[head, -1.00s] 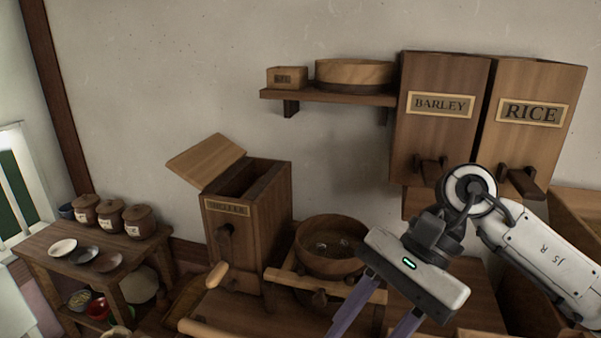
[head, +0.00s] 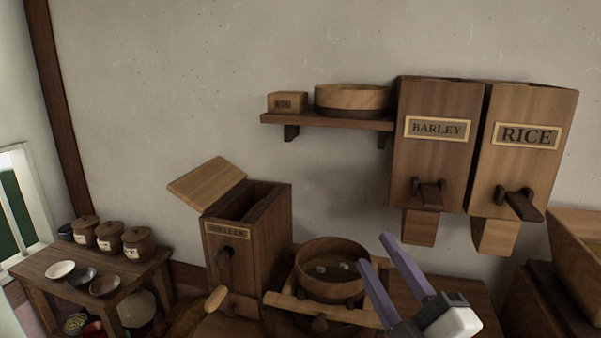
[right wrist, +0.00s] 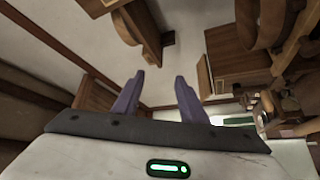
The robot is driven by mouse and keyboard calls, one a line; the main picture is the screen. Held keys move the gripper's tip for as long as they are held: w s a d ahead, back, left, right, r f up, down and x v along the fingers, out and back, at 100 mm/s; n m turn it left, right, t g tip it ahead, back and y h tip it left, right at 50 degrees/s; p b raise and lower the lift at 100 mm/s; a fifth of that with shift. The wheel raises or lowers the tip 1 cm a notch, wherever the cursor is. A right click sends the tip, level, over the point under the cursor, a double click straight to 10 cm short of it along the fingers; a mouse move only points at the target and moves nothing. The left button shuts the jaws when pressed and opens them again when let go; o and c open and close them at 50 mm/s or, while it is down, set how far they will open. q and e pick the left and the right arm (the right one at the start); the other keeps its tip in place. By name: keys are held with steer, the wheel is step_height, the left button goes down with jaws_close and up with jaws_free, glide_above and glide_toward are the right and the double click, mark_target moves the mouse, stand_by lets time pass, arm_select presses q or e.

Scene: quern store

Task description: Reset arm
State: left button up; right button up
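My right gripper (head: 386,255) is at the lower right of the head view, pointing up and left, with its two purple fingers apart and nothing between them. In the head view it is to the right of the round wooden bowl (head: 328,265) on its wooden stand and below the barley dispenser (head: 431,150). In the right wrist view the fingers (right wrist: 156,90) are also apart, with an empty gap. My left gripper does not show in either view.
A rice dispenser (head: 523,150) hangs on the wall. A huller box (head: 243,255) with a raised lid stands left of the bowl. A shelf (head: 340,122) holds a small box and a round sieve. A low table (head: 85,262) with jars and dishes is at left.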

steer(key=s+d+f+m+g+h, duration=0.1)
steer(key=d+f+m+g+h, duration=0.15)
steer(key=f, duration=0.35)
steer(key=s+d+f+m+g+h, duration=0.2)
steer(key=d+f+m, duration=0.15)
steer(key=f, duration=0.25)
steer(key=s+d+f+m+g, duration=0.2)
steer(key=s+f+m+g, duration=0.3)
steer(key=s+f, duration=0.6)
steer(key=s+d+f+m+g, duration=0.25)
steer(key=s+f+g, duration=0.45)
steer(key=s+f, duration=0.45)
arm_select(q)
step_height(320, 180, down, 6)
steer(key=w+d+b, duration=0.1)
steer(key=b, duration=0.7)
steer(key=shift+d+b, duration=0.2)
steer(key=shift+b, duration=0.1)
arm_select(e)
steer(key=w+a+f+t, duration=0.1)
steer(key=a+f+t, duration=0.1)
steer(key=f, duration=0.6)
steer(key=w+a+f+t+y, duration=0.1)
steer(key=w+a+f+t, duration=0.1)
steer(key=a+f, duration=0.3)
step_height(320, 180, down, 3)
steer(key=shift+w+f+t, duration=0.2)
steer(key=shift+t, duration=0.25)
